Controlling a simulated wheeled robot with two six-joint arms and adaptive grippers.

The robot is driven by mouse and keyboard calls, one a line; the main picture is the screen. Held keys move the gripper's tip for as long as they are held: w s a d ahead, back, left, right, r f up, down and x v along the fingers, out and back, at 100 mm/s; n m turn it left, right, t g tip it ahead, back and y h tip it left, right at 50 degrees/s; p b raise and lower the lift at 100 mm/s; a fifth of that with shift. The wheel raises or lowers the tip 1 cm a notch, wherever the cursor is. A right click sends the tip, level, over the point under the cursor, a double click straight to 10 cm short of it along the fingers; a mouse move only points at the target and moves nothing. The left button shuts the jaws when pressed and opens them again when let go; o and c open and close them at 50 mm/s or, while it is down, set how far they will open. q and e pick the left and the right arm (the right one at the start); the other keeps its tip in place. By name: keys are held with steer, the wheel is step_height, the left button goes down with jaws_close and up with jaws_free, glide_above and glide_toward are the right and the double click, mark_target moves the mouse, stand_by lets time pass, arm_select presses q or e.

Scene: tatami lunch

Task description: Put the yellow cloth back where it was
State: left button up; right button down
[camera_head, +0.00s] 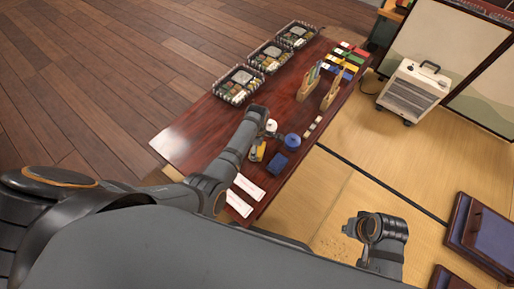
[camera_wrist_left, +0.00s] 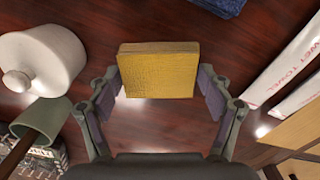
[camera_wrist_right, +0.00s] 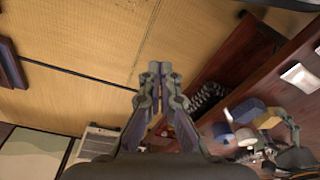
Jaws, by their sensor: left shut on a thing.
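The yellow cloth (camera_wrist_left: 158,70) is a folded, block-like piece between the fingers of my left gripper (camera_wrist_left: 158,88), which is shut on it. Dark red table top shows around it in the left wrist view, and I cannot tell whether it touches the table. In the head view the yellow cloth (camera_head: 257,153) shows partly behind my left arm, beside the dark blue cloth (camera_head: 280,163). My right gripper (camera_wrist_right: 154,70) is shut and empty, off the table over the tatami side.
A white lidded pot (camera_wrist_left: 45,60) and a green cup (camera_wrist_left: 42,120) stand left of the cloth in the left wrist view. Wet towel packets (camera_head: 249,187) lie at the near table end. A blue round item (camera_head: 292,141), wooden stands (camera_head: 332,92) and bento baskets (camera_head: 238,85) are farther along.

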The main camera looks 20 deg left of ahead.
arm_select(q)
steer(key=o, duration=1.2)
steer(key=shift+f, duration=0.15)
steer(key=shift+c, duration=0.2)
steer(key=shift+r, duration=0.35)
step_height(320, 180, up, 3)
steer(key=shift+r+p, duration=0.2)
steer(key=shift+p, duration=0.9)
step_height(320, 180, up, 8)
steer(key=p, duration=0.3)
arm_select(e)
steer(key=s+d+f, duration=0.1)
steer(key=d+f, duration=0.2)
steer(key=f, duration=1)
steer(key=shift+d+f+h, duration=0.25)
steer(key=shift+h, duration=0.05)
arm_select(q)
steer(key=shift+r, duration=0.1)
